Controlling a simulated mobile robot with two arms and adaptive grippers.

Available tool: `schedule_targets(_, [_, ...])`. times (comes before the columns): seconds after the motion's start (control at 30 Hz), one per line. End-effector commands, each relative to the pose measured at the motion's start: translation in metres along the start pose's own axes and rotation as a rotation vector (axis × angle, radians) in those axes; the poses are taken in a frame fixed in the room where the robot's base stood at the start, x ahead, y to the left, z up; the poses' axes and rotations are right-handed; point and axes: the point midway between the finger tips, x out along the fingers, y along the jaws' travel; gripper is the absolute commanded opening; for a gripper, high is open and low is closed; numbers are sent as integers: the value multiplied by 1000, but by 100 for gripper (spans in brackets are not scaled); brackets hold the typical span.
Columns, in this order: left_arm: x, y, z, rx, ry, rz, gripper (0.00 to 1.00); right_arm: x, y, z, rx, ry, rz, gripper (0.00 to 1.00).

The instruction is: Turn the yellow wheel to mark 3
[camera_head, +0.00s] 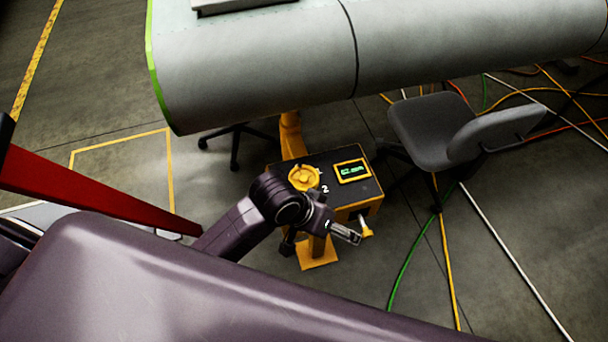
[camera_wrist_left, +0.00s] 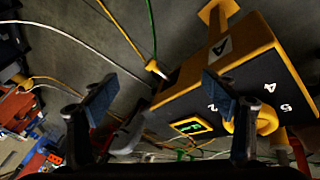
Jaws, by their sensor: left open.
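The yellow wheel (camera_head: 304,178) sits on the dark top panel of a yellow-edged control box (camera_head: 345,203). A white 2 is printed beside it. In the left wrist view the wheel (camera_wrist_left: 267,121) is partly hidden behind one finger, and white numbers 2, 4 and 5 show on the panel. I cannot make out mark 3 or which mark the wheel points at. My left gripper (camera_head: 346,234) is at the near side of the box, apart from the wheel. Its two fingers stand wide open and empty in the left wrist view (camera_wrist_left: 160,97). My right gripper is not in view.
A small display (camera_head: 352,171) with green digits is on the panel beside the wheel. A white-and-yellow handle (camera_head: 366,228) sticks out near my gripper. The large grey wing (camera_head: 260,65) hangs behind the box. A grey chair (camera_head: 450,130) and floor cables are at the right.

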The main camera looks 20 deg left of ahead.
Motion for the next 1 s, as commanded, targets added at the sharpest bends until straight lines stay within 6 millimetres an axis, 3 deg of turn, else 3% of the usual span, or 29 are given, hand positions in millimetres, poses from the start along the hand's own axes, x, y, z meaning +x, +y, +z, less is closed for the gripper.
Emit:
schedule_targets(0.13, [6, 25, -26, 2, -50, 39, 79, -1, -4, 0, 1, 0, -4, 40])
schedule_targets(0.27, [10, 29, -41, -34, -129, 20, 79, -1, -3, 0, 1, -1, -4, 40])
schedule_targets(0.37, [9, 14, -53, -95, -189, -37, 79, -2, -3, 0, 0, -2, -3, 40])
schedule_targets(0.7, [-31, -88, -106, -458, -261, -332, 79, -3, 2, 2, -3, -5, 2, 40])
schedule_targets(0.87, [-49, -114, -120, -576, -251, -400, 79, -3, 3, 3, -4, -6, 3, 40])
schedule_targets(1.0, [-48, -123, -120, -609, -250, -418, 79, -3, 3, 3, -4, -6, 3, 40])
